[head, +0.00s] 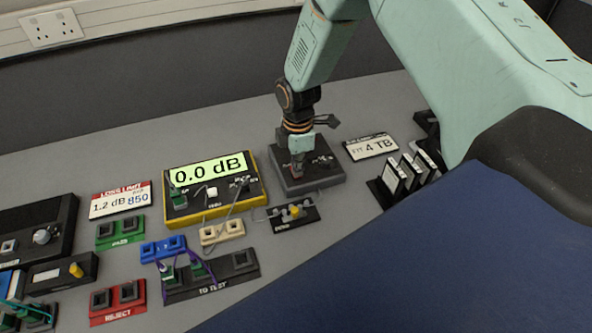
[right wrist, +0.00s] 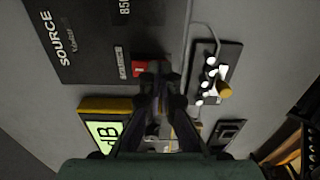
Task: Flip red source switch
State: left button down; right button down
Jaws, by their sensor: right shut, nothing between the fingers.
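The source box (head: 328,181) is a dark block at the back middle of the bench. It shows at the upper left of the right wrist view (right wrist: 85,35), lettered SOURCE. Its small red switch (right wrist: 139,68) sits near the box's edge and is partly covered by my fingers. In the head view the red switch (head: 297,175) shows just below my gripper. My right gripper (head: 298,158) is shut and empty, pointing down over the switch. In the right wrist view its fingertips (right wrist: 160,72) overlap the switch; I cannot tell whether they touch it. My left gripper is not in view.
A yellow meter (head: 211,212) reading 0.0 dB stands left of the source box. A small black block with a yellow knob (head: 294,211) lies in front. Cables and coloured port blocks fill the left front.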

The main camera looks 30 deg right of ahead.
jog(key=shift+s, duration=0.1)
jog(key=shift+a+r+p, duration=0.1)
jog(key=shift+r+p, duration=0.55)
jog(key=shift+r, duration=0.1)
jog(key=shift+r+p, duration=0.9)
jog(key=shift+r, duration=0.3)
jog(key=shift+r+p, duration=0.9)
jog(key=shift+r, duration=0.15)
jog(key=shift+r+p, duration=0.4)
jog(key=shift+r, duration=0.15)
jog(key=shift+f, duration=0.1)
